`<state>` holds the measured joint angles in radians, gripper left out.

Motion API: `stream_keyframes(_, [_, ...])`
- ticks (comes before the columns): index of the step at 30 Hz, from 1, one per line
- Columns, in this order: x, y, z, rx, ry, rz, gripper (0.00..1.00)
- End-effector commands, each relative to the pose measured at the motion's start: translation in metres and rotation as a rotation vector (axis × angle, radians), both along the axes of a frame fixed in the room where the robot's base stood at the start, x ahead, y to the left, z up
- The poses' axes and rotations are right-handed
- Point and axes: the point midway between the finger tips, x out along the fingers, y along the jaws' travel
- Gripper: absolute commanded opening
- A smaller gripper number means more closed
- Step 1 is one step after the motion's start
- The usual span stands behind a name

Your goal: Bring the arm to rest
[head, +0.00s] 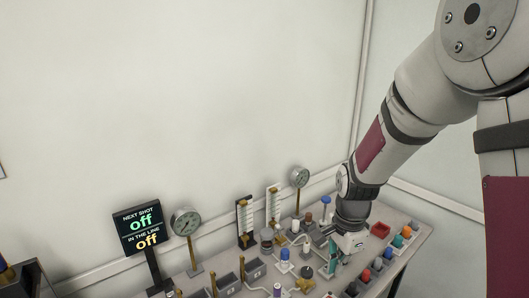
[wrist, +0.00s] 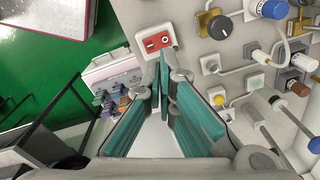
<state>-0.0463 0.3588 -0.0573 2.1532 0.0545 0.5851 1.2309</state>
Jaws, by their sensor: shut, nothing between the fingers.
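My gripper (head: 336,262) is at the right part of the bench in the head view, pointing down among the fittings. In the wrist view its teal-padded fingers (wrist: 162,75) are shut with nothing between them. Their tips appear close to a small red switch panel on a white block (wrist: 157,40); I cannot tell whether they touch it. My arm comes down from the upper right of the head view.
The bench (head: 405,216) holds several knobs, valves and coloured fittings. A gauge (head: 186,222), another gauge (head: 299,177) and a sign (head: 140,229) reading "NEXT SHOT off, IN THE LINE off" stand along it. Above the bench, the space before the wall is clear.

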Motion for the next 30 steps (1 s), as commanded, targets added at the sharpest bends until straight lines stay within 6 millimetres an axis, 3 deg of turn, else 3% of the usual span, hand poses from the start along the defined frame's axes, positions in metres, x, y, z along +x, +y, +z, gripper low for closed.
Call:
stream_keyframes(1, [-0.008,0.000,0.024,0.000,-0.028,0.061,0.00])
stream_keyframes(6, [-0.041,0.000,0.084,-0.016,-0.087,0.293,0.00])
stream_keyframes(15, [-0.117,-0.001,0.162,-0.087,-0.186,0.695,0.00])
stream_keyframes(24, [-0.198,-0.003,0.201,-0.205,-0.258,1.072,0.00])
stream_keyframes(30, [-0.229,-0.004,0.207,-0.263,-0.276,1.222,0.00])
